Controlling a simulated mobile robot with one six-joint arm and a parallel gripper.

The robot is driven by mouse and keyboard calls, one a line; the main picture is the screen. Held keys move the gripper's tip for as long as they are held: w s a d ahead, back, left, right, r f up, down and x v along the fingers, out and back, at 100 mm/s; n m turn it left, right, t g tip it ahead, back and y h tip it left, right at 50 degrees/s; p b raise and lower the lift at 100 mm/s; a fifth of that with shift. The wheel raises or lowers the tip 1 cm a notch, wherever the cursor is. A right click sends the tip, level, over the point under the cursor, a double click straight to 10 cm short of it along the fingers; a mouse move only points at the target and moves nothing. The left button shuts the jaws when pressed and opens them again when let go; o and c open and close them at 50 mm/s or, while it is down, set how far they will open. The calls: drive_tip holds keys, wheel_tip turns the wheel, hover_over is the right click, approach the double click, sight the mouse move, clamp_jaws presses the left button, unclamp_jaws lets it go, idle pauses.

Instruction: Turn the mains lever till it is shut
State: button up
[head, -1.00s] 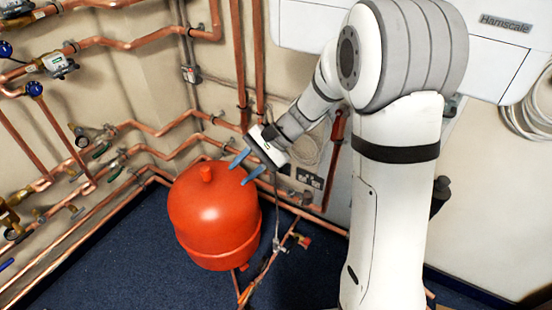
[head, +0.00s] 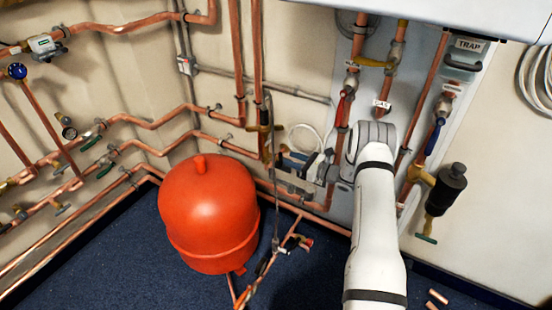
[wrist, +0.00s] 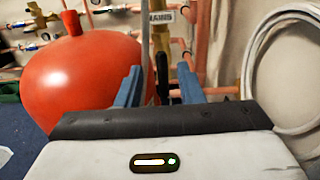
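In the head view my gripper (head: 282,154) is low by the back wall, pointing left, just right of the red vessel. A brass fitting (head: 265,128) on an upright pipe is close to the fingertips there.
The round red vessel (head: 208,215) stands just left of my gripper. Copper pipes run along both walls. A white coiled hose (wrist: 285,70) hangs at right in the wrist view. A black cylinder (head: 446,188) on brass fittings is right of my arm.

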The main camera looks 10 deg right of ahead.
sight(276, 157)
drive_tip(key=b+x, duration=0.1)
drive_tip(key=x, duration=0.6)
drive_tip(key=shift+w+a+f, duration=0.1)
drive_tip(key=shift+w+a, duration=0.1)
drive_tip(key=shift+w, duration=0.1)
clamp_jaws()
